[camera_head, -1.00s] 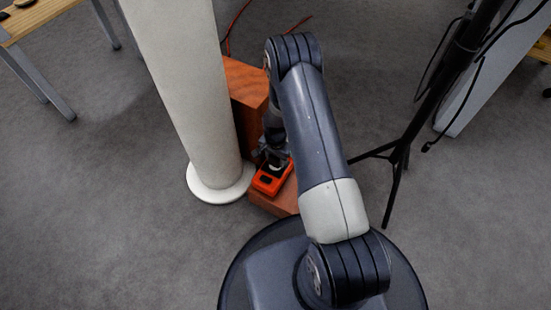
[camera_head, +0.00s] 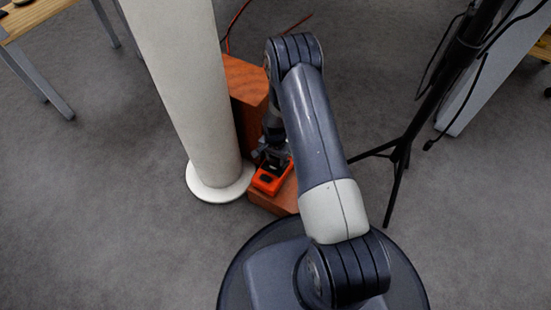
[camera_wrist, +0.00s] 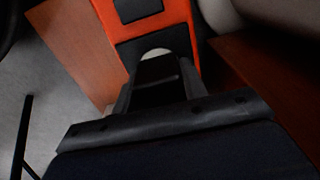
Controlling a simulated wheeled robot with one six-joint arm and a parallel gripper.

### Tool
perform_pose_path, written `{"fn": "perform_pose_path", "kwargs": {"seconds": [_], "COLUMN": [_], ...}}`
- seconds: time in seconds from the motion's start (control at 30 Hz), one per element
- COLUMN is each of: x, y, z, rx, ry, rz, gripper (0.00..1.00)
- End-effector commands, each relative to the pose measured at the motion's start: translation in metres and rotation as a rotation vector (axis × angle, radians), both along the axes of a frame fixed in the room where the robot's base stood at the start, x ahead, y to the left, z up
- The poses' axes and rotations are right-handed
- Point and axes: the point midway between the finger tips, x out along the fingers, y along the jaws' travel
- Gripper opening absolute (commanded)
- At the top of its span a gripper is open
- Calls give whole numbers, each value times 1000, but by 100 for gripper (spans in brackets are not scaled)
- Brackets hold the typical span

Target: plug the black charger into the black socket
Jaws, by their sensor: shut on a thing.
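The black charger (camera_wrist: 157,72) is a small dark block between my gripper's fingers (camera_wrist: 158,84) in the wrist view. My gripper is shut on it; in the head view the gripper (camera_head: 273,157) is over the far end of an orange power unit (camera_head: 272,181). The unit also shows in the wrist view (camera_wrist: 178,18). It has a dark square panel (camera_wrist: 127,47) with a pale round patch, partly hidden behind the charger, and another black square (camera_wrist: 138,8) further up. Which panel is the black socket, and whether the charger touches it, I cannot tell.
The orange unit lies on a low reddish wooden step (camera_head: 285,197) with a taller wooden block (camera_head: 243,82) behind. A thick white column (camera_head: 190,90) stands close on the left. A black tripod stand (camera_head: 402,150) is on the right. Grey floor is open at the left.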

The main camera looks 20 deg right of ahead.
Motion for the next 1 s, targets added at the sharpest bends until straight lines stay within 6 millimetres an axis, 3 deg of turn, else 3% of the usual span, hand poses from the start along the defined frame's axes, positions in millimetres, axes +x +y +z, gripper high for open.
{"fn": "perform_pose_path", "kwargs": {"seconds": [0.03,0.07,0.33,0.67,1.0], "x": [0,0,0,0,1], "y": [0,0,0,0,0], "z": [-2,-1,-1,6,72], "rx": [0,0,0,0,0], "ry": [0,0,0,-1,-1], "rz": [0,0,0,0,0], "gripper": [21,43,65,66,66]}}
